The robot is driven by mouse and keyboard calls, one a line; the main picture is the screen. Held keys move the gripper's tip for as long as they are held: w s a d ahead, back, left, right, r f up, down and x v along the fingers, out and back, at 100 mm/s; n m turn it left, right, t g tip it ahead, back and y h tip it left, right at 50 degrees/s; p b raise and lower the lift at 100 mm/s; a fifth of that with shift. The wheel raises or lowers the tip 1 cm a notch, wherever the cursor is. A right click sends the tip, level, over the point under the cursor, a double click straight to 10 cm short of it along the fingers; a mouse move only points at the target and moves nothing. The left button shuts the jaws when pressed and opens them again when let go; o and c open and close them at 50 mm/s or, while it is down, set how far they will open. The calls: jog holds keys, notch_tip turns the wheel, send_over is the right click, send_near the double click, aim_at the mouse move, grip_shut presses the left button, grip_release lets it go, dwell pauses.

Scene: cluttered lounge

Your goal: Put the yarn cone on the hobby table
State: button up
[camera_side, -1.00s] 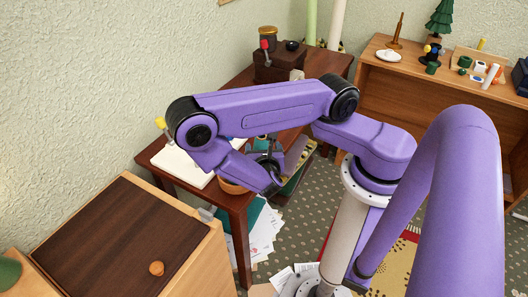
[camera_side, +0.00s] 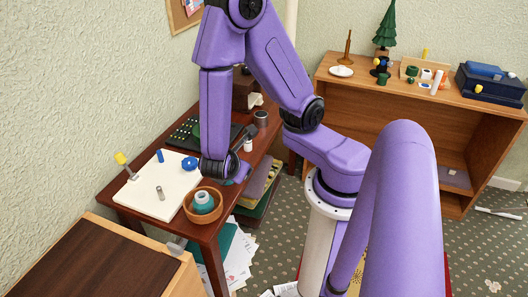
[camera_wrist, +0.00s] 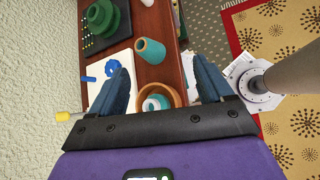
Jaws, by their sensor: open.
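A teal yarn cone with an orange-brown end (camera_wrist: 150,50) is on the red-brown table (camera_side: 207,229), which I take as the hobby table. It lies ahead of and between my fingers in the wrist view. In the side view my arm mostly hides it; a bit of teal shows by my wrist. My gripper (camera_wrist: 159,68) is open and empty, its fingers apart on either side of the view, above the table. A brown bowl (camera_side: 191,210) with a teal-and-white item in it stands near the table's front; the bowl also shows in the wrist view (camera_wrist: 176,98).
A white pad (camera_side: 150,195) with blue items and a yellow-ended tool (camera_side: 124,162) lie to the left. A dark dotted board (camera_side: 183,133) with a green item is farther back. A dark-topped cabinet (camera_side: 75,262) stands in front. A wooden shelf unit (camera_side: 350,78) stands at the right.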

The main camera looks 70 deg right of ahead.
jog(key=s+a+r+m+g+y, duration=0.2)
jog(key=s+a+r+y, duration=0.3)
jog(key=s+r+y, duration=0.4)
jog(key=shift+s+r+m+g+y, duration=0.3)
jog(key=shift+s+r+m, duration=0.35)
jog(key=shift+r+m, duration=0.15)
